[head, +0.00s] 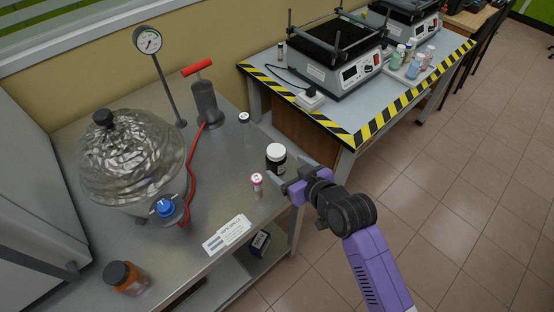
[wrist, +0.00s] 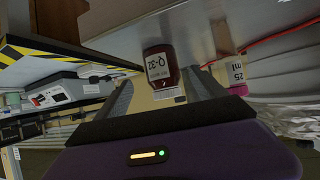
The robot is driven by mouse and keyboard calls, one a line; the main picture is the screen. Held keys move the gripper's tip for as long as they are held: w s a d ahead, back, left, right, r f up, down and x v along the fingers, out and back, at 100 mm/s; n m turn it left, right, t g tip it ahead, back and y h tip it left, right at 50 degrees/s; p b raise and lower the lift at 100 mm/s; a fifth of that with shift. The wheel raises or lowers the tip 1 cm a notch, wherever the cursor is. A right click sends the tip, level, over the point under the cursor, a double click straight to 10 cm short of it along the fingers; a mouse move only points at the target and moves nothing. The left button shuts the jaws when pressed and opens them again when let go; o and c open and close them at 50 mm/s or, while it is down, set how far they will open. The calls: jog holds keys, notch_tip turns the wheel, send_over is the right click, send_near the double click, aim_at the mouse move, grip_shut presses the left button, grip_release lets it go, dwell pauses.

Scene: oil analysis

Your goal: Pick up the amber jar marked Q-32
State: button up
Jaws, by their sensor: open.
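The amber jar marked Q-32 (wrist: 161,67) has a dark brown-red body, a white label and a white lid. In the head view the white-lidded jar (head: 276,155) stands upright near the right edge of the steel bench. My gripper (head: 289,180) is beside it at the bench edge. In the wrist view my gripper (wrist: 164,88) is open, its two fingers apart with the jar in line with the gap between them. The jar appears ahead of the palm; I cannot tell whether either finger touches it.
A pink-capped vial (head: 257,184) stands close by. An orange jar with a black cap (head: 126,278), a foil-covered dome (head: 132,155), a red-handled pump (head: 205,103) and a gauge (head: 148,41) are on the steel bench (head: 215,205). A hazard-striped table (head: 350,115) stands behind.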

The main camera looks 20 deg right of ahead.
jog(key=shift+a+p+x, duration=0.2)
jog(key=shift+p+x, duration=0.3)
jog(key=shift+x, duration=2.95)
jog(key=shift+c, duration=0.4)
jog(key=c, duration=1.5)
jog(key=shift+c, duration=0.5)
jog(key=shift+r, duration=0.15)
